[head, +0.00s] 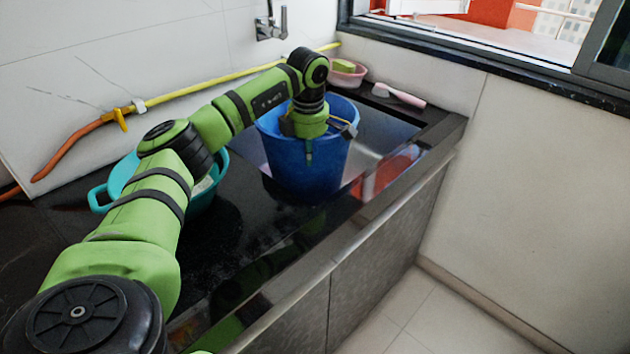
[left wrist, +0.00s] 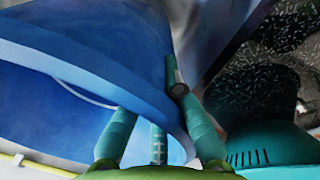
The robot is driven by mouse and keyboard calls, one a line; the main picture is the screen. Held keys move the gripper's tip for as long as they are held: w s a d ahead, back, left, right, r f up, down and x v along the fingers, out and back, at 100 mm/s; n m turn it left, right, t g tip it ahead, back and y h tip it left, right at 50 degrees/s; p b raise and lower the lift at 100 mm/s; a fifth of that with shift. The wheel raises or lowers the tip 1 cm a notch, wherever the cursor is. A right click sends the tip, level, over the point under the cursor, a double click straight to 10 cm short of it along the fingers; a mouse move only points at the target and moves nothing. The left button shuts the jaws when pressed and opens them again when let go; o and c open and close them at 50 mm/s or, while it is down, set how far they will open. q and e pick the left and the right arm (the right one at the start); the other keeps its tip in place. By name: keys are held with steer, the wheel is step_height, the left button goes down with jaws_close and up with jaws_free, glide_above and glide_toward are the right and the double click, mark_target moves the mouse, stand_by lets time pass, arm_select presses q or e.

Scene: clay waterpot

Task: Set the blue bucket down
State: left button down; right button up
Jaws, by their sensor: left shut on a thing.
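The blue bucket (head: 318,172) is upright at the middle of the dark counter, over or beside the sink area. My left gripper (head: 309,146) reaches over its near rim and is shut on the bucket's wall. In the left wrist view the bucket (left wrist: 110,40) fills the upper left, and the fingers of my left gripper (left wrist: 165,125) lie on both sides of its rim. The bucket's base looks close to the counter surface, but I cannot tell whether it touches. My right gripper is not in view.
A teal basin (head: 100,197) stands left of the bucket, partly behind my left arm. A pink bowl (head: 347,76) with a green sponge and a pink-handled brush (head: 400,95) lie behind. A yellow hose (head: 205,89) runs along the wall. The counter's front edge (head: 330,258) is close.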

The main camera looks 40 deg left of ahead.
mark_target(309, 176)
arm_select(q)
steer(key=shift+w+f, duration=0.1)
steer(key=shift+f, duration=3.25)
steer(key=shift+f, duration=0.15)
steer(key=c, duration=1.4)
jaws_free()
step_height(309, 176, up, 12)
steer(key=s, duration=0.1)
steer(key=shift+s+d, duration=0.15)
steer(key=shift+d, duration=0.3)
steer(key=shift+r, duration=0.2)
